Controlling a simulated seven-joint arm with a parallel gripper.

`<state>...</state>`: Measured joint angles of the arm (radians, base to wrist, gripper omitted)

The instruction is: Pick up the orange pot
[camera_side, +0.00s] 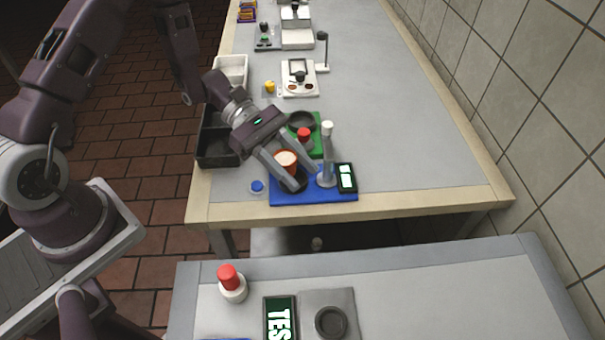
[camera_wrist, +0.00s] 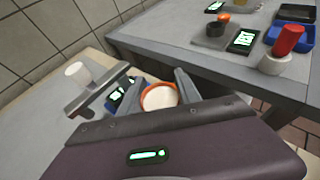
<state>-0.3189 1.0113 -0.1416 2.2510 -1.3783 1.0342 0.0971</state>
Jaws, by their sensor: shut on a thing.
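The orange pot (camera_side: 286,161) has an orange rim and a pale cream top. It is upright between the fingers of my gripper (camera_side: 305,178), over the blue board (camera_side: 283,198). In the wrist view the pot (camera_wrist: 159,98) shows between the two grey fingers of my gripper (camera_wrist: 150,88), closer to the right one. My gripper is shut on it. The lower part of the pot is hidden, and I cannot tell whether it touches anything below.
A white-topped post (camera_side: 327,150) and a black display (camera_side: 346,178) stand close on the right. A dark round dish (camera_side: 299,181) is beneath the fingers. A black bin (camera_side: 216,145) and green board (camera_side: 327,133) are nearby.

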